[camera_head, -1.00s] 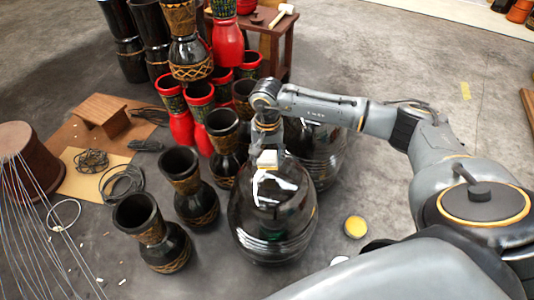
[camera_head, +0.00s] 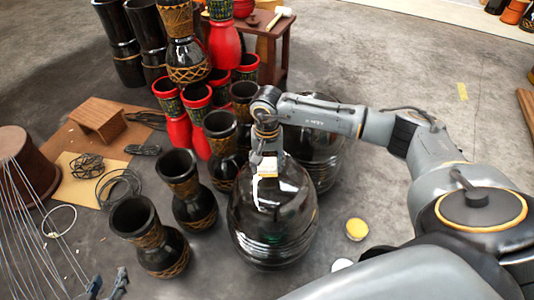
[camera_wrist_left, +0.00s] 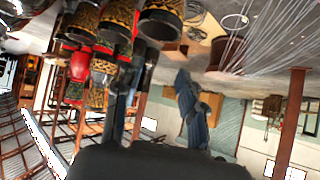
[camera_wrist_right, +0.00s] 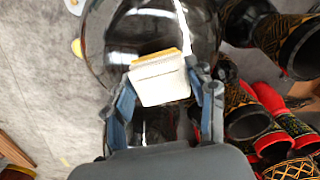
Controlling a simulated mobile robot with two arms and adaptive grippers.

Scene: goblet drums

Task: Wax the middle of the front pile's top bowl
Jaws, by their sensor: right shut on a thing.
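The front pile (camera_head: 275,225) is a stack of glossy black bowls, upside down, with a rounded top. Its top bowl also fills the upper middle of the right wrist view (camera_wrist_right: 115,45). My right gripper (camera_head: 266,158) is over the top of this bowl, shut on a white block (camera_wrist_right: 160,82) with a yellow edge. The block is at the bowl's upper surface; I cannot tell whether it touches. My left gripper (camera_head: 107,284) is at the bottom left of the head view, away from the pile, with its fingers apart and empty.
An open tin of yellow wax (camera_head: 356,229) stands on the floor right of the pile, with a white disc (camera_head: 342,264) near it. Another dark pile (camera_head: 325,155) stands behind. Goblet drums (camera_head: 150,240) crowd the left.

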